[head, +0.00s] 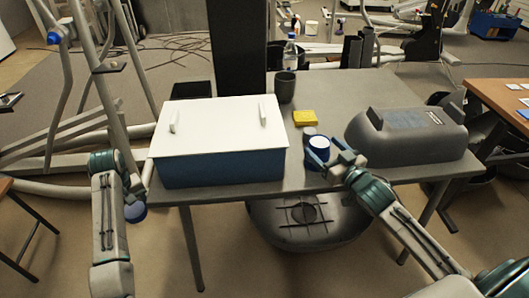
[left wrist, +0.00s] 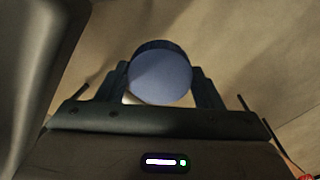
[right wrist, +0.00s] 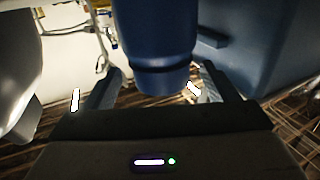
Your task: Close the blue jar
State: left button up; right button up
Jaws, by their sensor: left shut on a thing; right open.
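The blue jar (head: 319,145) stands near the front edge of the grey table; its top looks pale. My right gripper (head: 330,160) is open at the jar. In the right wrist view the jar (right wrist: 153,45) is between the spread fingers (right wrist: 153,90); I cannot tell whether they touch it. My left gripper (head: 137,196) is shut on a round blue lid (head: 135,212), left of and below the table's front edge. The lid's flat face (left wrist: 161,78) shows between the fingers in the left wrist view.
A blue box with a white cover (head: 215,125) stands on the table (head: 345,95) left of the jar. A grey rounded case (head: 415,145) is to the right. Behind the jar are a small dark item (head: 309,131), a yellow block (head: 304,118), a dark cup (head: 285,88) and a bottle (head: 290,52).

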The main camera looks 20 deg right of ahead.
pick_arm(q)
jog(key=shift+f+b, duration=0.45)
jog(key=shift+f, duration=0.25)
pick_arm(e)
jog(key=shift+w+a, duration=0.15)
jog(key=shift+w, duration=0.5)
jog(key=shift+w+a, duration=0.15)
jog(key=shift+w, duration=0.5)
jog(key=c, duration=1.3)
jog(key=shift+r, duration=0.15)
jog(key=shift+c, duration=0.2)
